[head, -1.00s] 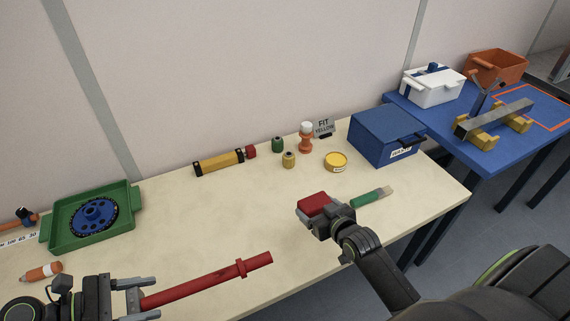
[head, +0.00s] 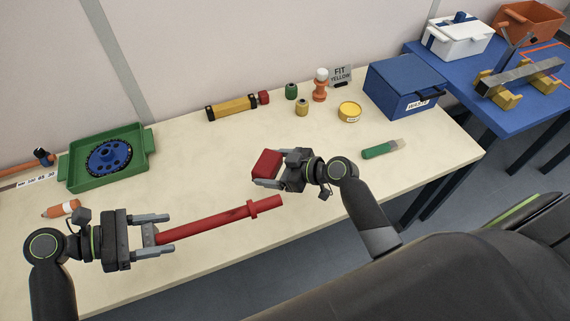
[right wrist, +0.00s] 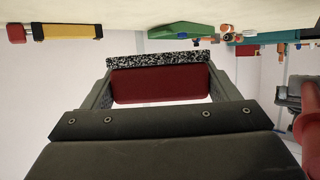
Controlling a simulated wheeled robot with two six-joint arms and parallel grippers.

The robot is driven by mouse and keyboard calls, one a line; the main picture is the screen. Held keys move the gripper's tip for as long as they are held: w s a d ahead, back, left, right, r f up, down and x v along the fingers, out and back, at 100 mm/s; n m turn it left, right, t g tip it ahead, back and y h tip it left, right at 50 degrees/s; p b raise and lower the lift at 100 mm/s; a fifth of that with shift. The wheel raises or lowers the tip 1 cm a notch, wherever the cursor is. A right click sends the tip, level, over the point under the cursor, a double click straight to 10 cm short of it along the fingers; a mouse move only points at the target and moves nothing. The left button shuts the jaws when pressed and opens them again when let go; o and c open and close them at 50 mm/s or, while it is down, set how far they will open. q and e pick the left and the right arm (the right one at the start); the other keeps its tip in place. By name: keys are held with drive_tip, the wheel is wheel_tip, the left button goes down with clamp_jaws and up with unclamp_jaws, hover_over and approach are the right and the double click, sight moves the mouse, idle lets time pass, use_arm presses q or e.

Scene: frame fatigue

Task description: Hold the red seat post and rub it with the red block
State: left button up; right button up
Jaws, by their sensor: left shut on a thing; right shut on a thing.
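The red seat post (head: 212,225) is a long rod with a collar near its right end. My left gripper (head: 152,233) is shut on its left end and holds it slanting up to the right over the front of the table. In the right wrist view the red block (right wrist: 160,84) sits between the fingers, with a speckled dark layer (right wrist: 165,58) on one face.
A green tray (head: 148,160) with a blue disc stands at the left. A yellow tube (head: 232,106), small jars, a yellow tin (head: 349,112) and a blue box (head: 402,87) line the back. A green-handled brush (head: 378,151) lies at right. Mid-table is clear.

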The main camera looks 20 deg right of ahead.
drive_tip(key=shift+f, duration=2.9)
drive_tip(key=shift+f, duration=1.8)
drive_tip(key=shift+d, duration=1.95)
drive_tip(key=shift+f, duration=0.1)
use_arm(q)
drive_tip(key=shift+s, duration=0.15)
use_arm(e)
drive_tip(key=shift+s+a+f, duration=0.1)
drive_tip(key=shift+s+a, duration=0.05)
drive_tip(key=shift+a, duration=1.5)
use_arm(q)
drive_tip(key=shift+d, duration=0.1)
use_arm(e)
drive_tip(key=shift+s+a+f, duration=0.1)
drive_tip(key=shift+a, duration=0.3)
